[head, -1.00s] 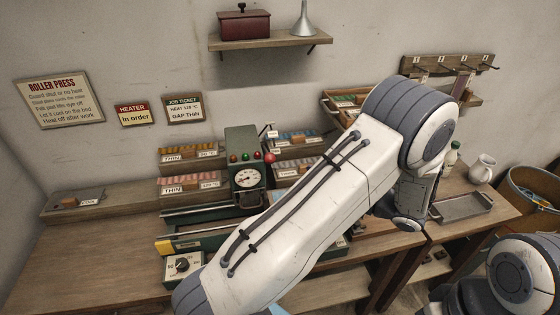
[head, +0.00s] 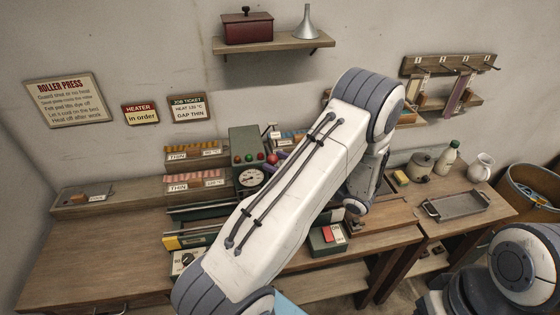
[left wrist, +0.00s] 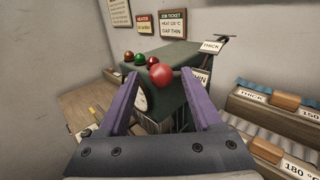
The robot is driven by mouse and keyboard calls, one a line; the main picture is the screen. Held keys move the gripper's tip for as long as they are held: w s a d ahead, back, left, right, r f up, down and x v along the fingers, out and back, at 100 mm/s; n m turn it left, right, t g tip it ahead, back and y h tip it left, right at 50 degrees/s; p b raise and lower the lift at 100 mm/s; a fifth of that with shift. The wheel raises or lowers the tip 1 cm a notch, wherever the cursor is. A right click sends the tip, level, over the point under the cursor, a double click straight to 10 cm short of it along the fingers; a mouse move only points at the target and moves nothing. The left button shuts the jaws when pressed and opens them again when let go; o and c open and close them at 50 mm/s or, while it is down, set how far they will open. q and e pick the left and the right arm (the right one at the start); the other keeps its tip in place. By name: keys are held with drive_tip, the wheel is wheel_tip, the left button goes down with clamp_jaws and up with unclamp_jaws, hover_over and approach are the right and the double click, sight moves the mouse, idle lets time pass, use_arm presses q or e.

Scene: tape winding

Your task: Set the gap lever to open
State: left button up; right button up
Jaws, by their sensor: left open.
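The green roller press (head: 243,143) stands on the bench, with a dial and small lamps, partly hidden by my left arm in the head view. A red ball knob (left wrist: 163,77), seemingly the gap lever's, is at the press's side; it also shows in the head view (head: 273,158). A THICK label (left wrist: 211,46) and a partly hidden THIN label (left wrist: 199,79) are beside it. My left gripper (left wrist: 160,83) is open, its purple fingers on either side of the knob in the wrist view. I cannot tell whether they touch it. The lever's shaft is hidden.
A control box with a red switch (head: 328,234) is at the bench front. A metal tray (head: 455,207) lies on the right. The left bench top (head: 95,250) is clear.

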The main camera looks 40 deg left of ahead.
use_arm(q)
clamp_jaws()
idle(1.4)
